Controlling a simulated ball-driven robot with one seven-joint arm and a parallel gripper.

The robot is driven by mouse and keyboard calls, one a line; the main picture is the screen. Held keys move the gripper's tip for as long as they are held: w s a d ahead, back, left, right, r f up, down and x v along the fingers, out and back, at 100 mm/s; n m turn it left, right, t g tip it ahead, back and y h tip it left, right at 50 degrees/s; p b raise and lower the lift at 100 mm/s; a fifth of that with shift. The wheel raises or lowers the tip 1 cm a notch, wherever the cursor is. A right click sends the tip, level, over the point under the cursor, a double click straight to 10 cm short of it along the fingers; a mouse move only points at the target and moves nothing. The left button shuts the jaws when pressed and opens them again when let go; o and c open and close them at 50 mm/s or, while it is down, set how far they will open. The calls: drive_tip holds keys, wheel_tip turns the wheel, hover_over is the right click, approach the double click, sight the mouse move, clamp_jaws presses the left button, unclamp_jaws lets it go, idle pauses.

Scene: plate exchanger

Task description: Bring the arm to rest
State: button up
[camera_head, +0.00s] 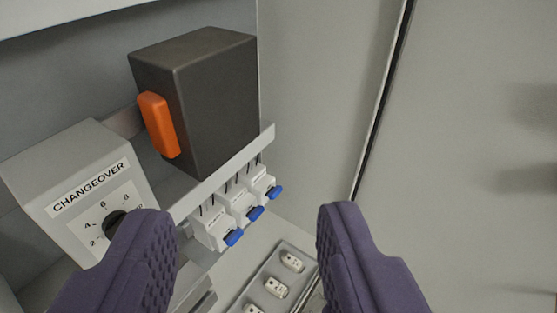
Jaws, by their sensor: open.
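My gripper (247,238) shows at the bottom of the view as two purple, ridged fingers. They are wide apart and nothing is between them that they touch. The left finger covers part of the grey changeover box (60,165) and its dial. Behind the gap between the fingers are small white breakers (238,203) with blue levers and a tray (244,291) with white pieces in it.
A dark grey box (215,100) with an orange handle (158,125) is mounted above the breakers. A light grey rail (225,172) runs below it. A plain grey panel (460,150) with a dark vertical gap fills the right side.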

wheel_tip(320, 180, down, 26)
drive_tip(key=b, duration=2.5)
drive_tip(key=shift+f, duration=0.2)
